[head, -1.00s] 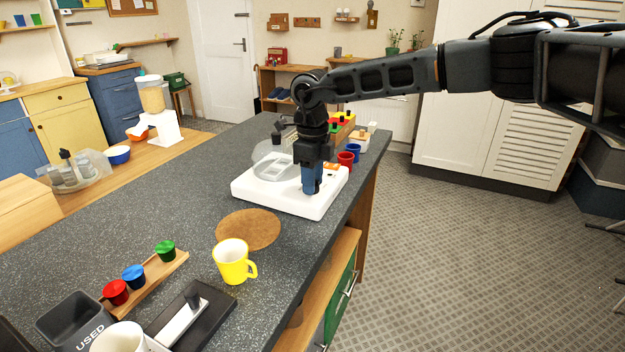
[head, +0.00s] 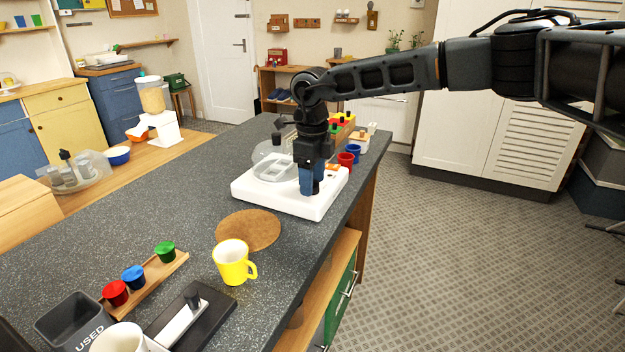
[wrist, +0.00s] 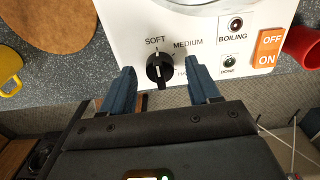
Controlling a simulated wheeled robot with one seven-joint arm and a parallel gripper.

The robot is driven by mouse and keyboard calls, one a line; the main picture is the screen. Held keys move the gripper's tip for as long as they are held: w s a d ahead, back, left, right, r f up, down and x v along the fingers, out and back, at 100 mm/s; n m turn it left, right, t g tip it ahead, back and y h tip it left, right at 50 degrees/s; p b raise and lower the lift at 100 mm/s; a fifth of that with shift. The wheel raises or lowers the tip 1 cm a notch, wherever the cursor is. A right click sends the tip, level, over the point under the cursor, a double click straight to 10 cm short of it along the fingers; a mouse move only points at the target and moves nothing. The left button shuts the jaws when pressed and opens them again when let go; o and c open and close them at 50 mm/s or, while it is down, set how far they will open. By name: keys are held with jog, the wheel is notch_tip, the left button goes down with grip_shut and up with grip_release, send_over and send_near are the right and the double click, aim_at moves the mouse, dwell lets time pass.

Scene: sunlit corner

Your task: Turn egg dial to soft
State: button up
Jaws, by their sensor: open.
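The white egg cooker (head: 250,193) sits on the dark speckled counter and has a clear dome at its back. Its black dial (wrist: 160,70) shows in the wrist view, with the labels SOFT (wrist: 155,41), MEDIUM (wrist: 188,43) and a partly covered one starting with HA. The dial has a white mark, but I cannot tell surely which label it points at. My gripper (wrist: 162,68) is open, with one blue finger on each side of the dial and gaps between. In the head view my gripper (head: 311,184) points down at the cooker's front right and hides the dial.
An orange OFF/ON switch (wrist: 268,48) and BOILING and DONE lamps lie right of the dial. A red cup (head: 346,160) stands just right of the cooker. A cork mat (head: 248,230) and yellow mug (head: 232,262) are in front.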

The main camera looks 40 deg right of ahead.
notch_tip(320, 180, up, 7)
jog(key=shift+r+b, duration=0.15)
jog(key=shift+b, duration=0.3)
dwell(0.4)
